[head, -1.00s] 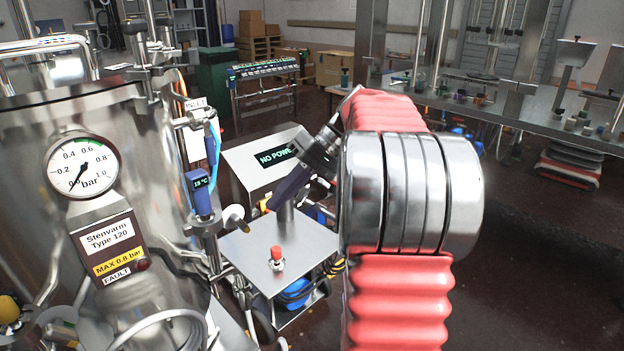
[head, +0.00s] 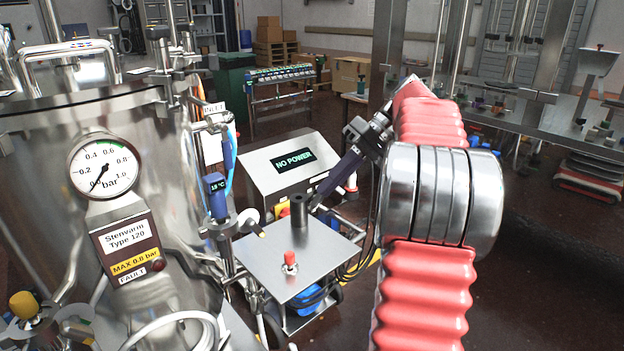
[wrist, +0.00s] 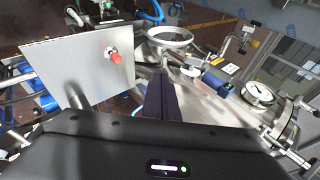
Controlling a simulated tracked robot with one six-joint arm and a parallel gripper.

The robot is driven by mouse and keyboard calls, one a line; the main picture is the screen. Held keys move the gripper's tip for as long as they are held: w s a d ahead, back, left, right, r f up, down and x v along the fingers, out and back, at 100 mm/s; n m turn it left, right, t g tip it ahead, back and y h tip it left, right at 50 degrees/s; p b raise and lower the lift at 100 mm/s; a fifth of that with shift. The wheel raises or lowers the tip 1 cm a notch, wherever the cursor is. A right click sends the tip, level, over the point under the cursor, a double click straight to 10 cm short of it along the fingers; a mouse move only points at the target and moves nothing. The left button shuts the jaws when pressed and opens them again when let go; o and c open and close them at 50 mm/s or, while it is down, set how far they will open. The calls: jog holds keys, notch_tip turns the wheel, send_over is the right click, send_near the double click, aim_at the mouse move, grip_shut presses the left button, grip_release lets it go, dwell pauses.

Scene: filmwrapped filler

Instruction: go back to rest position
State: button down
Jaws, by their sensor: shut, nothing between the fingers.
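My gripper (head: 320,198) has dark purple fingers pressed together, with nothing between them. In the head view it points down and left from my red-sleeved arm, in front of the "NO POWER" box (head: 268,174) and just above and right of a short dark post (head: 299,211) on a steel cart top (head: 268,253). The fingertips look near the post, but I cannot tell the gap. In the wrist view the shut fingers (wrist: 161,98) stick out mid-frame, with the cart top (wrist: 70,70) to their left.
A red button (head: 290,259) stands on the cart top. A steel vessel with a gauge (head: 104,165) and a blue thermometer unit (head: 215,196) stands on the left. A steel bench (head: 545,112) stands back right. Dark floor (head: 555,260) is open on the right.

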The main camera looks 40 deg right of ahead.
dwell(0.3)
notch_tip(320, 180, down, 10)
jog(key=s+a+m+g+h, duration=0.1)
jog(key=s+a+m+h, duration=0.1)
jog(key=m+h, duration=0.3)
jog(key=s+a+f+n+t+h, duration=0.1)
jog(key=s+a+n, duration=0.2)
jog(key=a, duration=1.1)
jog(key=s+a+n+t+h, duration=0.2)
jog(key=s+a, duration=0.7)
jog(key=a, duration=0.5)
jog(key=shift+a+f+n, duration=0.15)
jog(key=shift+f+n, duration=0.2)
jog(key=shift+n, duration=0.35)
jog(key=shift+s, duration=0.1)
